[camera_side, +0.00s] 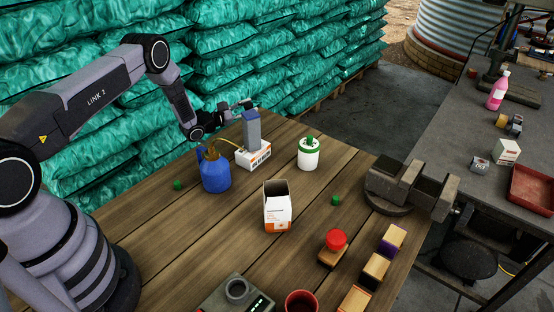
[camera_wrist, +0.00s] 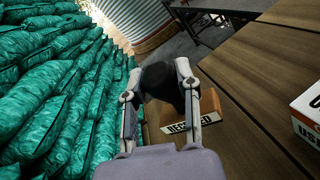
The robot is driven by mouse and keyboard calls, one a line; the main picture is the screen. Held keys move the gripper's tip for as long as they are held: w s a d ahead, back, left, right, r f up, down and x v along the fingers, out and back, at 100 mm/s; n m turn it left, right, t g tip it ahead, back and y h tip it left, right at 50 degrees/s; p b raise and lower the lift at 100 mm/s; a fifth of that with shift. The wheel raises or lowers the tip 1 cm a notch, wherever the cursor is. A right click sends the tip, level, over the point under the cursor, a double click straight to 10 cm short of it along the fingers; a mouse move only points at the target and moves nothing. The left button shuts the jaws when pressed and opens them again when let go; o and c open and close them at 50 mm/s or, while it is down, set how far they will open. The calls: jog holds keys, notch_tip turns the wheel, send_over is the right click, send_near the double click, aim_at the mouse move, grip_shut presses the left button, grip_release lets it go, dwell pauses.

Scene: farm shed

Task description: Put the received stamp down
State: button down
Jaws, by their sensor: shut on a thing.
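The received stamp has a dark round handle (camera_wrist: 160,80) and a wooden block with a white label reading "RECEIVED" (camera_wrist: 192,127). In the wrist view my gripper (camera_wrist: 158,88) is shut on the dark handle, one finger on each side. The wooden table lies below and to the right of the stamp; I cannot tell whether the block touches it. The stamp is small and unclear there.
Nearby are a blue can (camera_side: 215,175), a green-lidded white jar (camera_side: 308,155) and an open carton (camera_side: 277,215). A red-knobbed stamp (camera_side: 334,244), wooden blocks (camera_side: 376,268) and a vise (camera_side: 400,186) are farther right. Green sacks (camera_side: 240,60) stand behind.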

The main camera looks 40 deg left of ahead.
jog(key=shift+w+f, duration=0.25)
jog(key=shift+f, duration=0.1)
jog(key=shift+w+f, duration=0.15)
jog(key=shift+f, duration=1.55)
jog(key=c, duration=0.8)
grip_release()
jog(key=v, duration=1.2)
jog(key=shift+a, duration=0.1)
jog(key=shift+r, duration=0.1)
